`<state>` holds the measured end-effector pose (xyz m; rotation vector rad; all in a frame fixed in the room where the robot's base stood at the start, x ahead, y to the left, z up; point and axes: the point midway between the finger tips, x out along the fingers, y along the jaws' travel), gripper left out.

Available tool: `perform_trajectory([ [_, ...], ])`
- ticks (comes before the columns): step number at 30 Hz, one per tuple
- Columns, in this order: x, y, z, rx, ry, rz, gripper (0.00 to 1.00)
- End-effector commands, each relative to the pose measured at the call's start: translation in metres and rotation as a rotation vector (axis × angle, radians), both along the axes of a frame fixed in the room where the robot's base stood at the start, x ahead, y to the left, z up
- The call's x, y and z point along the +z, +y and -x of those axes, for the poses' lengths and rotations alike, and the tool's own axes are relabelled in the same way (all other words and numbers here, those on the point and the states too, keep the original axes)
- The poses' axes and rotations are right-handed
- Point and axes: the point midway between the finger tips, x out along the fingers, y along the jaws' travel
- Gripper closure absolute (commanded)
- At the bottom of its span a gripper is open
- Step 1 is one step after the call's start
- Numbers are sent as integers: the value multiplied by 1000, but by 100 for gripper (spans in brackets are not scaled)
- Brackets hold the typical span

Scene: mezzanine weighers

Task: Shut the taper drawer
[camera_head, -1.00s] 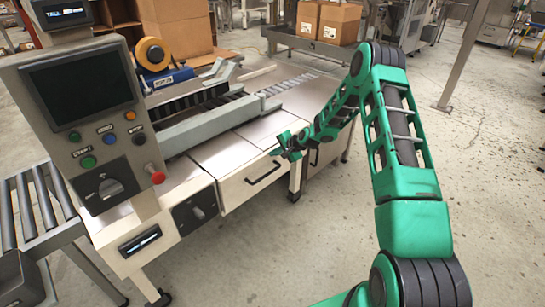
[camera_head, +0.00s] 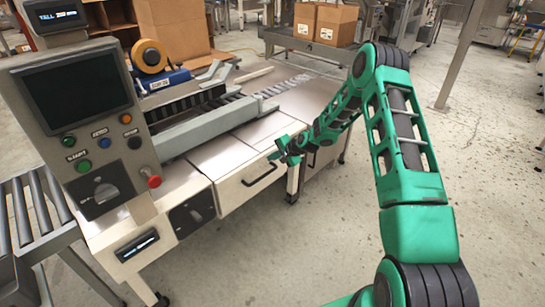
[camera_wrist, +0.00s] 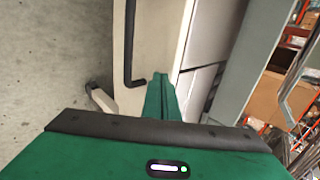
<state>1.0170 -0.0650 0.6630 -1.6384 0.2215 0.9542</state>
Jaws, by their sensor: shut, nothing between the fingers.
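The taper drawer (camera_head: 240,193) has a cream front with a black bar handle (camera_head: 259,175), under the steel worktop of the taper machine. It also fills the upper middle of the wrist view (camera_wrist: 155,35), its handle (camera_wrist: 129,45) to the left of my fingers. My gripper (camera_head: 277,156) is shut and empty. In the head view it is by the upper right part of the drawer front, right of the handle. In the wrist view its green fingertips (camera_wrist: 160,77) overlap the top edge of the front; I cannot tell whether they touch it. How far the drawer stands out is unclear.
A control panel (camera_head: 80,92) with buttons stands at the left of the machine, above a roller conveyor (camera_head: 30,210). A tape roll (camera_head: 150,55) and cartons (camera_head: 325,22) are behind. The concrete floor in front is clear; a metal post (camera_head: 460,55) stands at right.

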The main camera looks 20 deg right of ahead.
Motion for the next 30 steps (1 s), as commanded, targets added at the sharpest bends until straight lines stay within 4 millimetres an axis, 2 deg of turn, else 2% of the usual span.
perform_trajectory([
  [2, 0, -13, 10, -7, 2, 5, 100],
  [3, 10, -15, 15, -6, -1, 6, 100],
  [9, 38, -33, 43, -10, 0, 8, 100],
  [15, 58, -45, 63, -12, 1, 8, 100],
  [26, 70, -52, 74, -8, 3, 15, 100],
  [30, 84, -57, 87, 30, 23, 76, 100],
])
